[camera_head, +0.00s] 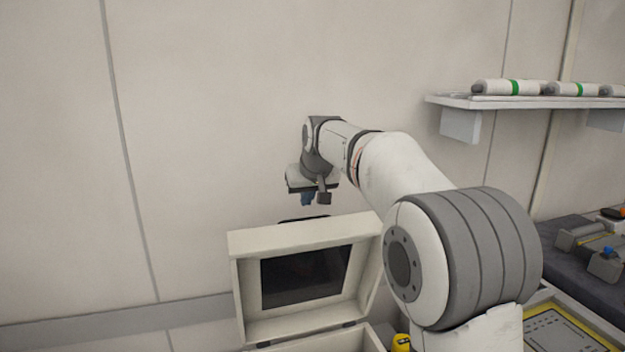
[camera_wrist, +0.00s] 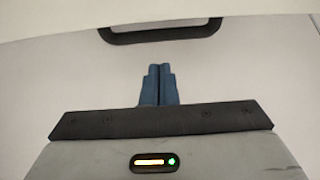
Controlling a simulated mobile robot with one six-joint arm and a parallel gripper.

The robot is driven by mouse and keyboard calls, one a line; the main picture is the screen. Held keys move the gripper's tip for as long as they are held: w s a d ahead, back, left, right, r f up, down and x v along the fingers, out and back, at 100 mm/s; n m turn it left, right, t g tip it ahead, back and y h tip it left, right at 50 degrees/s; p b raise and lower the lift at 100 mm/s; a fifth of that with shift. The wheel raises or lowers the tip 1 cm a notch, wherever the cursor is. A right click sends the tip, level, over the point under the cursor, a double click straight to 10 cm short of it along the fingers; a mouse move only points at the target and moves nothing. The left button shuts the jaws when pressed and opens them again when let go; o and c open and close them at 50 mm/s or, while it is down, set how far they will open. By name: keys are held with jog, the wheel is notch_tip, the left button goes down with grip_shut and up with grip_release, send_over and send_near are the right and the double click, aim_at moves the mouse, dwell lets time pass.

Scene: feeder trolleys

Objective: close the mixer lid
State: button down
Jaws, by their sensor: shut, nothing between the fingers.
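The mixer lid (camera_head: 250,243) is a cream frame with a dark window (camera_head: 305,276). It stands raised and open on its hinges above the cream mixer body (camera_head: 335,342), which is mostly cut off at the bottom of the head view. A dark handle (camera_head: 303,219) shows at the lid's top edge, and it also shows in the wrist view (camera_wrist: 160,36). My gripper (camera_head: 307,199) is above and behind the lid's top edge, apart from the handle. Its blue fingers (camera_wrist: 159,72) are together and empty, below the handle in the wrist view.
A wall shelf (camera_head: 470,101) with white, green-banded cylinders is at the upper right. A dark surface with tools (camera_head: 590,240) and a yellow-edged tray (camera_head: 565,325) are at the lower right. A yellow object (camera_head: 401,342) is beside the mixer. The left side is clear wall.

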aim_at(311, 221)
jog(key=s, duration=0.1)
jog(key=s+d+f, duration=0.1)
jog(key=s, duration=0.1)
jog(key=shift+f+p, duration=0.2)
jog(key=shift+p, duration=0.2)
jog(key=shift+f, duration=0.3)
jog(key=shift+s, duration=0.15)
